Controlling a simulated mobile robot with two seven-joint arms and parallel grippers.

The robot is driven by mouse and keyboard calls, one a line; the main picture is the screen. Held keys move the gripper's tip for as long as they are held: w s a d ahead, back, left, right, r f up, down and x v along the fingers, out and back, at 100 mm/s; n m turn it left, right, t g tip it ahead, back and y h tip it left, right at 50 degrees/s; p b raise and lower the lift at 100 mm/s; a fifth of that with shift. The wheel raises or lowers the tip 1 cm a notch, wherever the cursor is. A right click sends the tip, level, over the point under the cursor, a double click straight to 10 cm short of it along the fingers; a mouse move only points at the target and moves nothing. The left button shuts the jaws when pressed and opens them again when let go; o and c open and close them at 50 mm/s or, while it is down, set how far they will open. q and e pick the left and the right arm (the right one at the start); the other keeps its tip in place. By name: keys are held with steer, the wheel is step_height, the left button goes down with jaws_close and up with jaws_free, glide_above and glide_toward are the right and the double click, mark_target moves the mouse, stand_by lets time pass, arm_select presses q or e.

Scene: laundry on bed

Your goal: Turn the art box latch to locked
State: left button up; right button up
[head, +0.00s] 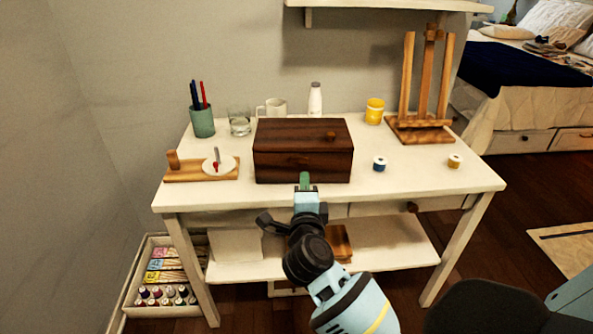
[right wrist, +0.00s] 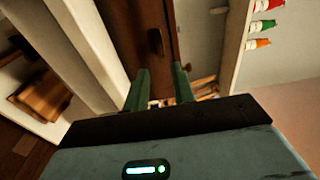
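The art box (head: 303,137) is a dark brown wooden box, closed, near the middle of the white desk. A small brown latch (head: 300,161) sits on its front face. It appears as a dark oval piece (right wrist: 154,42) in the right wrist view. My right gripper (head: 304,181) is just in front of the box's lower front edge, below the latch. In the right wrist view its green fingers (right wrist: 160,88) are apart with nothing between them. My left gripper is not in view.
A plate (head: 219,166) on a wooden board is left of the box. A blue-banded jar (head: 379,163) and a yellow-banded jar (head: 455,161) are on the right. The desk's front right is clear.

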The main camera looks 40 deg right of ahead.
mark_target(303, 163)
steer(key=b+x, duration=0.1)
steer(key=x, duration=0.7)
stand_by(0.4)
jaws_close()
